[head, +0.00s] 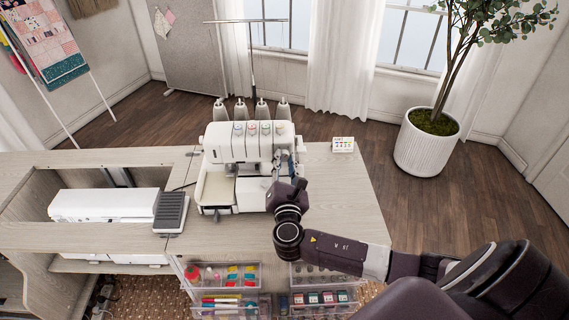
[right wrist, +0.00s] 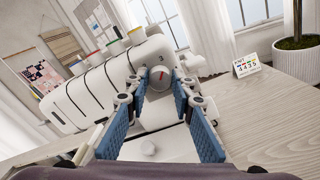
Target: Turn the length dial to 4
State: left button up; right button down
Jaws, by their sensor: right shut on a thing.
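The length dial (right wrist: 159,77) is a round grey knob with a red mark, on the end of the white serger (head: 222,145). It sits between the fingertips of my right gripper (head: 289,166). In the right wrist view the blue-padded fingers of the right gripper (right wrist: 160,85) reach to both sides of the dial and are shut on it. A small digit that looks like a 3 shows just above the dial; the other scale marks are too small or hidden to read. In the head view the gripper hides the dial. My left gripper is not in view.
A small printed card (head: 343,145) stands on the table (head: 345,190) right of the serger. A black foot pedal (head: 171,212) and a white sewing machine (head: 100,204) lie to the left. Clear drawers (head: 222,274) sit below the front edge.

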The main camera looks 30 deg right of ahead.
jog(key=m+b, duration=0.1)
jog(key=m, duration=0.1)
jog(key=m+b, duration=0.3)
jog(key=shift+f+m, duration=0.3)
jog(key=shift+r+m+b, duration=0.1)
jog(key=shift+m+b, duration=1.4)
jog(key=shift+m, duration=0.8)
jog(key=c, duration=1.7)
grip_release()
jog(key=shift+s+r, duration=0.1)
jog(key=shift+o, duration=0.2)
jog(key=shift+s+a, duration=0.1)
jog(key=shift+s, duration=0.05)
jog(key=v, duration=1.1)
jog(key=shift+s+a, duration=0.2)
jog(key=shift+s, duration=0.05)
